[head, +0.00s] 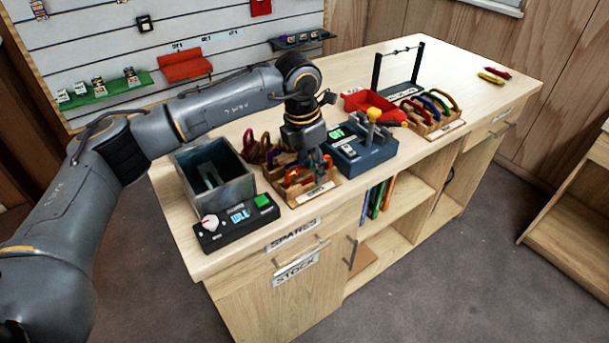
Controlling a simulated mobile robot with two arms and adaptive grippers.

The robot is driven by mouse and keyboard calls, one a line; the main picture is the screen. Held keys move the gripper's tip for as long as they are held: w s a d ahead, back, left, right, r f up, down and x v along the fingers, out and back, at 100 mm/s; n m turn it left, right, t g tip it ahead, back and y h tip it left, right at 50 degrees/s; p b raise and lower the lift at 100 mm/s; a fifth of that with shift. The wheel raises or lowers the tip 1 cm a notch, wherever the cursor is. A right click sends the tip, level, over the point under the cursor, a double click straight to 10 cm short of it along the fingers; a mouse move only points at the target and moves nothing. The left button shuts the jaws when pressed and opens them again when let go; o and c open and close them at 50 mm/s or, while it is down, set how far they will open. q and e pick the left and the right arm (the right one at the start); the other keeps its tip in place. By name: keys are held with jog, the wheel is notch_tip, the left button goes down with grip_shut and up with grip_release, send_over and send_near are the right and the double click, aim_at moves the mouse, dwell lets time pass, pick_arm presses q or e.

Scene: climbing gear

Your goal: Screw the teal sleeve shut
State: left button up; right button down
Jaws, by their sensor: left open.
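My left gripper (318,163) points down over a wooden tray (322,194) at the front of the bench and is open. Orange and red carabiners (292,177) stand in this tray, right below and beside the fingers. A second wooden rack (447,127) farther right holds several carabiners in red, blue, green and yellow. I cannot make out a teal sleeve on any carabiner at this size. The gripper hides part of the near tray. My right gripper is not in view.
Left of the tray are a grey open bin (232,192) and a black control box (236,222) with a green button. A blue device (372,160) with a yellow knob stands close on the right. Behind are a red bin (364,101) and a black bar stand (376,72).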

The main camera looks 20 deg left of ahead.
pick_arm(q)
jog(key=shift+s+d, duration=0.45)
jog(key=shift+d, duration=0.15)
jog(key=shift+r, duration=0.15)
dwell(0.3)
jog(key=shift+r+p, duration=0.65)
jog(key=shift+r, duration=0.65)
jog(key=shift+w+a, duration=0.45)
jog(key=shift+a, duration=0.15)
jog(key=shift+f, duration=0.15)
jog(key=shift+w+f+b, duration=0.1)
jog(key=shift+f+b, duration=1.1)
jog(key=shift+f, duration=0.1)
jog(key=shift+s+d, duration=0.5)
jog(key=shift+d, duration=0.2)
